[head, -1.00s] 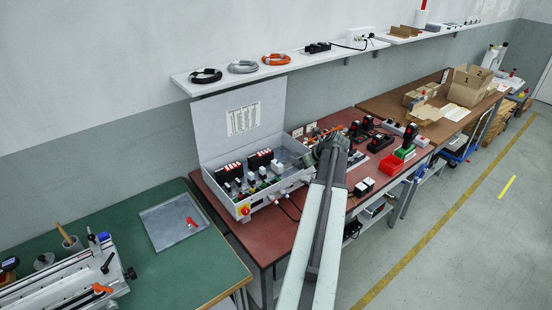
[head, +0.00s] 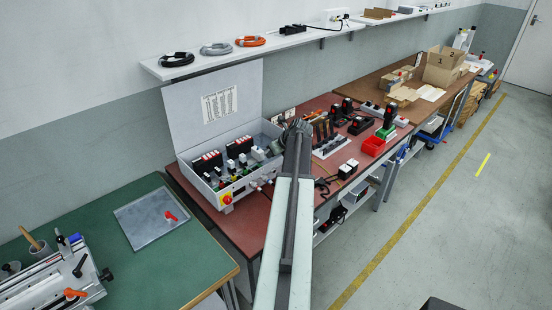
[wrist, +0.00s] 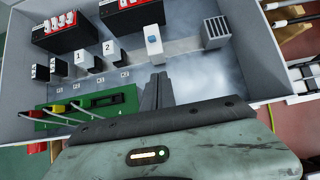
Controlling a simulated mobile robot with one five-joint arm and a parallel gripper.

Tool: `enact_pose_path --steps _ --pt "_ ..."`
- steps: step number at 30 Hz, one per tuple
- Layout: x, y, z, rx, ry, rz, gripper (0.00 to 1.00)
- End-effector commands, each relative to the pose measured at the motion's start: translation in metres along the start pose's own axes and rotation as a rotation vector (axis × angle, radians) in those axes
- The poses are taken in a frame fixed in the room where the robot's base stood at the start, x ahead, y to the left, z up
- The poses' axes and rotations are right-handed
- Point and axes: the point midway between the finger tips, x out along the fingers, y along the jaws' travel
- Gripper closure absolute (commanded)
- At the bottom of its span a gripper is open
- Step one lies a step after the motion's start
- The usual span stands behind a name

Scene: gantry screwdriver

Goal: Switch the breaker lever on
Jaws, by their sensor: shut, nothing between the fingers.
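The open electrical box (head: 200,193) stands on the red-brown bench, its lid raised against the wall. In the wrist view, its inside shows two black breaker blocks (wrist: 72,33) and (wrist: 130,12), with small numbered modules (wrist: 85,60) below them. A pale upright module with a blue part (wrist: 153,42) stands right of these on the rail. I cannot tell which part is the breaker lever. My gripper (wrist: 158,80) is shut and empty, its fingers pointing into the box below the blue-marked module, apparently apart from it. In the head view my arm's end hides the fingers.
A grey ribbed block (wrist: 215,30) stands at the box's right inside. A green board (wrist: 90,108) with coloured plugs and wires lies at lower left. A red bin (head: 373,146) and tools stand farther right on the bench. A shelf (head: 270,52) runs above.

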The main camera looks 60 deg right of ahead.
Motion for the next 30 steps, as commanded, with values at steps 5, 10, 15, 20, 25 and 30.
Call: enact_pose_path --steps 5,10,15,20,25,30 --pt "0.021 -0.001 0.019 -0.001 0.0 0.001 1.0" --pt "0.026 -0.001 0.036 -0.001 0.001 0.0 1.0" --pt "0.028 -0.001 0.039 0.001 0.001 -0.001 1.0" --pt "0.028 -0.001 0.038 0.001 0.0 -0.001 1.0" --pt "0.027 -0.001 0.039 0.001 0.005 -0.001 1.0" --pt "0.026 -0.002 0.042 -0.001 0.037 0.001 1.0"
